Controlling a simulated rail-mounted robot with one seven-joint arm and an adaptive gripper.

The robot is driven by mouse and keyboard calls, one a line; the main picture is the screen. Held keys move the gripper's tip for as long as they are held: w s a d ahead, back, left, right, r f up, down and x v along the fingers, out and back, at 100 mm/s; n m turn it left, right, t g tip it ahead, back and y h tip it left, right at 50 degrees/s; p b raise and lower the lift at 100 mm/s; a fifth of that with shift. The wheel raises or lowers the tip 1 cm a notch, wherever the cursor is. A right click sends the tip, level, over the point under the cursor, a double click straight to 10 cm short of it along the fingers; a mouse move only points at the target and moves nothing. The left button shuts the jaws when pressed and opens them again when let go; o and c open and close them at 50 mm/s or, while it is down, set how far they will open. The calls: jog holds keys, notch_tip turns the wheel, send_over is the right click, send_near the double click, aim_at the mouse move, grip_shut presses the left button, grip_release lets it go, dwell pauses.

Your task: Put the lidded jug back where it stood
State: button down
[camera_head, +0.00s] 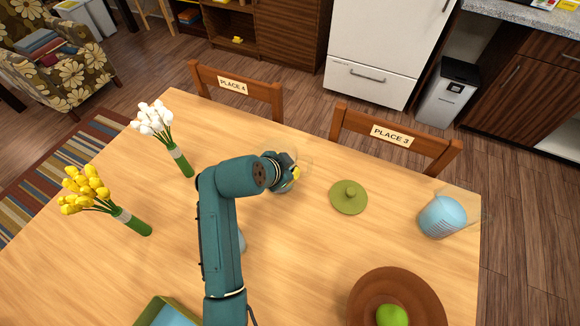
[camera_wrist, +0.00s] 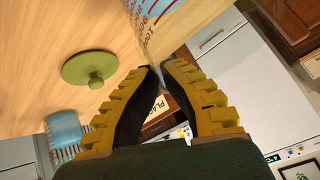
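My gripper (camera_head: 287,172) is over the table's far side, left of the green lid. In the wrist view its fingers (camera_wrist: 160,67) are nearly together, with the edge of a clear jug (camera_wrist: 160,18) with red and blue measuring marks between the tips. The jug is cut off by the top edge there, and only faint outlines of it show around the gripper in the head view. I cannot tell if it touches the table. A round green lid with a knob (camera_head: 348,197) lies on the table, also in the wrist view (camera_wrist: 90,68).
A clear vessel with blue contents (camera_head: 443,215) stands near the right edge. A brown dish (camera_head: 375,285) holds a green fruit. White flowers (camera_head: 180,160) and yellow flowers (camera_head: 132,222) lie left. A green box (camera_head: 150,308) is at the front. Chairs labelled PLACE 4 (camera_head: 233,85) and PLACE 3 (camera_head: 391,134) line the far edge.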

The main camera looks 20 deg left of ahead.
jog(key=c, duration=1.5)
grip_release()
jog(key=shift+f, duration=0.15)
jog(key=shift+c, duration=0.2)
jog(key=o, duration=0.3)
